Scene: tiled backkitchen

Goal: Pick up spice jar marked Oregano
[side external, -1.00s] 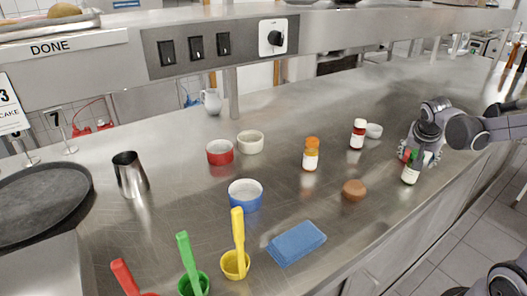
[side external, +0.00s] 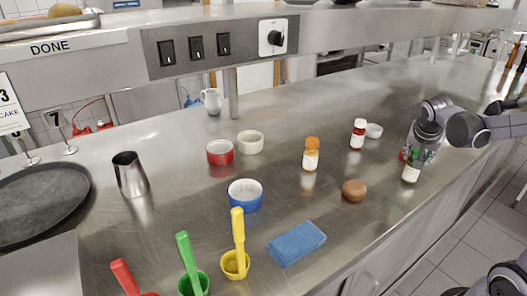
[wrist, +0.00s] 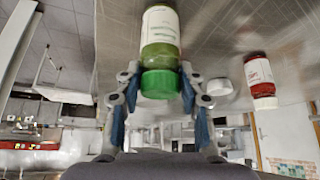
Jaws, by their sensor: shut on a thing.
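A clear jar of green contents with a green lid (wrist: 160,84) and a pale label stands between the two fingers of my gripper (wrist: 155,92) in the wrist view. The fingers are shut on it near the lid. In the side view my gripper (side external: 415,148) is over the same green jar (side external: 411,172) at the right, by the counter's front edge. The jar looks upright, at or very near the counter top. The writing on its label is too small to read, and the gripper partly hides its top.
An orange-lidded jar (side external: 311,155) and a brown round object (side external: 354,190) are farther left. A shelf (side external: 350,30) runs above the counter's back.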

